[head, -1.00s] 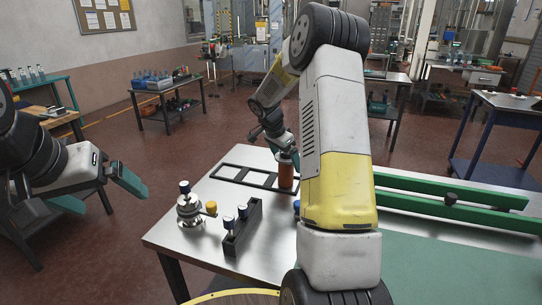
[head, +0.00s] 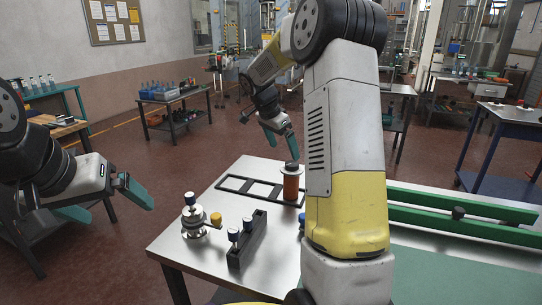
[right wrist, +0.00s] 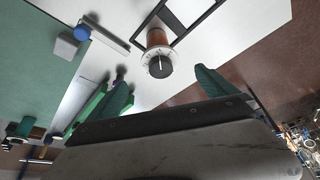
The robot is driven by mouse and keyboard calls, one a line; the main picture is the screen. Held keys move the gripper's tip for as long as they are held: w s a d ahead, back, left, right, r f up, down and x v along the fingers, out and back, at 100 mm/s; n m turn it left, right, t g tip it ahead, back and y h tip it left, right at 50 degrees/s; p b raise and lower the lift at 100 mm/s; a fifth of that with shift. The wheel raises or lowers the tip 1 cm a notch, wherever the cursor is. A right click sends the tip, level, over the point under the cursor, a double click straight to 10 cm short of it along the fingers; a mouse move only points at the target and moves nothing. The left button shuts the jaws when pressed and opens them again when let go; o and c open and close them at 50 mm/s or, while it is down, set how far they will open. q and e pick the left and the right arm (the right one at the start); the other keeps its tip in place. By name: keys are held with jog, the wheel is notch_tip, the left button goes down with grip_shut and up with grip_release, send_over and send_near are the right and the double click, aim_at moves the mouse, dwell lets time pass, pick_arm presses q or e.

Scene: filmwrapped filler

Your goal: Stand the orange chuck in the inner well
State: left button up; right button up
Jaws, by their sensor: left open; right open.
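The orange chuck (head: 291,186), an orange-brown cylinder with a pale rim and dark top, stands upright at the right end of the flat black frame (head: 234,191) on the table. In the right wrist view the chuck (right wrist: 157,40) is upright beside the frame bars; its base is partly hidden, so I cannot tell exactly how it sits in the well. My right gripper (head: 281,140) is open and empty above the chuck, apart from it. Its fingers also show in the right wrist view (right wrist: 162,90). My left gripper (head: 104,202) is open and empty, left of the table.
A metal fixture with blue and yellow knobs (head: 194,220) and a dark block with blue-topped pegs (head: 246,238) stand at the table's front left. A green rail (head: 430,218) lies on the right. My right arm hides the table's middle.

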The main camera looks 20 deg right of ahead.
jog(key=s+a+r+n+t+y, duration=0.1)
jog(key=s+a+n, duration=0.3)
jog(key=s, duration=0.6)
jog(key=s+a+r+n+t+y, duration=0.2)
jog(key=s+n, duration=0.4)
jog(key=s, duration=0.4)
jog(key=s+a+r+n+t+y, duration=0.1)
jog(key=s+a+r+n+y, duration=0.2)
jog(key=s+a, duration=0.4)
jog(key=s+r+n, duration=0.1)
jog(key=s, duration=0.2)
jog(key=shift+s+r+n+t+y, duration=0.3)
jog(key=shift+n+t, duration=0.1)
jog(key=shift+c, duration=0.3)
